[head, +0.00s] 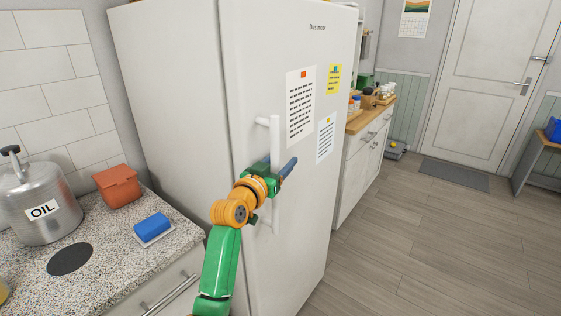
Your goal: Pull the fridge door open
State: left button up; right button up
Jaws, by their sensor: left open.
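The white fridge (170,90) stands upright in the middle of the head view, and its door (265,60) is shut against the body. A vertical white bar handle (275,137) stands out from the door's left part. My left gripper (287,170) is at the middle of the handle and covers part of it. It is open, with a grey-blue finger showing to the right of the bar. The other finger is hard to make out, and I cannot tell whether the gripper touches the bar. My right gripper is not in view.
The wooden floor (430,240) to the right is clear. A wood-topped cabinet (350,185) stands beyond the fridge.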

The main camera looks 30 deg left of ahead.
pick_arm(q)
grip_shut()
dwell(1.3)
